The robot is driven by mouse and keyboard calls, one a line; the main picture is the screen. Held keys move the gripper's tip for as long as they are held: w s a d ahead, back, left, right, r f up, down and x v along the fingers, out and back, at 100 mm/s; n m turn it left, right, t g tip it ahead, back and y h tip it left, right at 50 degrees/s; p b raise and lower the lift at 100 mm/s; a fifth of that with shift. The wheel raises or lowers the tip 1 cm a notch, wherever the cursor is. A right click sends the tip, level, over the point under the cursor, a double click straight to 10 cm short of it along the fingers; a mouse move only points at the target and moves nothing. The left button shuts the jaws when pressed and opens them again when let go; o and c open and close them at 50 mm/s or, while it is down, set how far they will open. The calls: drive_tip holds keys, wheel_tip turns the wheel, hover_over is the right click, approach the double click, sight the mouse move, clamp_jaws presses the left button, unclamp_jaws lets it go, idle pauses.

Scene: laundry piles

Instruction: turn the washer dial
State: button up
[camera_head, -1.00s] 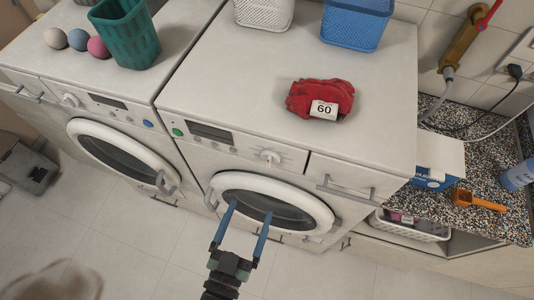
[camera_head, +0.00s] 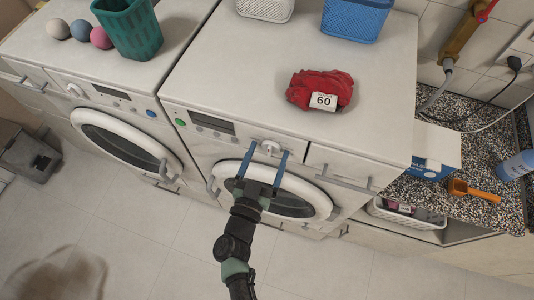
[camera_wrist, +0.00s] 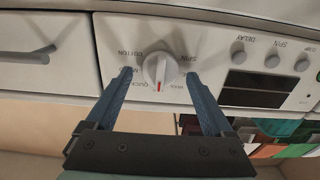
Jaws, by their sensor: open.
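The washer dial (camera_wrist: 160,69) is a round light-grey knob with a raised grip bar and a red mark, on the white front panel of the right washer (camera_head: 225,140). Words such as "COTTON" and "SPIN" are printed around it. The dial also shows in the head view (camera_head: 269,148). My gripper (camera_head: 264,162) is open and empty in front of the panel. In the wrist view its two blue fingers (camera_wrist: 160,78) stand on either side of the dial, with a gap on each side. I cannot tell how far the fingertips are from the panel.
A red cloth bundle (camera_head: 318,88) tagged 60 lies on the right washer. A blue basket (camera_head: 356,18) stands behind it. A drawer handle (camera_head: 343,183) sticks out right of the dial. The round door (camera_head: 300,193) is below. The floor in front is clear.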

drive_tip(key=shift+c, duration=0.2)
drive_tip(key=c, duration=1.3)
drive_tip(key=shift+m, duration=0.4)
drive_tip(key=m+b, duration=0.1)
drive_tip(key=m, duration=0.2)
drive_tip(key=shift+d+f, duration=0.1)
drive_tip(key=shift+f, duration=0.05)
drive_tip(key=m+b, duration=0.1)
drive_tip(key=m, duration=0.3)
drive_tip(key=shift+s+d+b, duration=0.1)
drive_tip(key=shift+b, duration=0.2)
drive_tip(key=m+b, duration=0.1)
drive_tip(key=m, duration=0.3)
drive_tip(key=shift+f+m+b, duration=0.1)
drive_tip(key=shift+m+b, duration=0.95)
drive_tip(key=shift+m, duration=0.85)
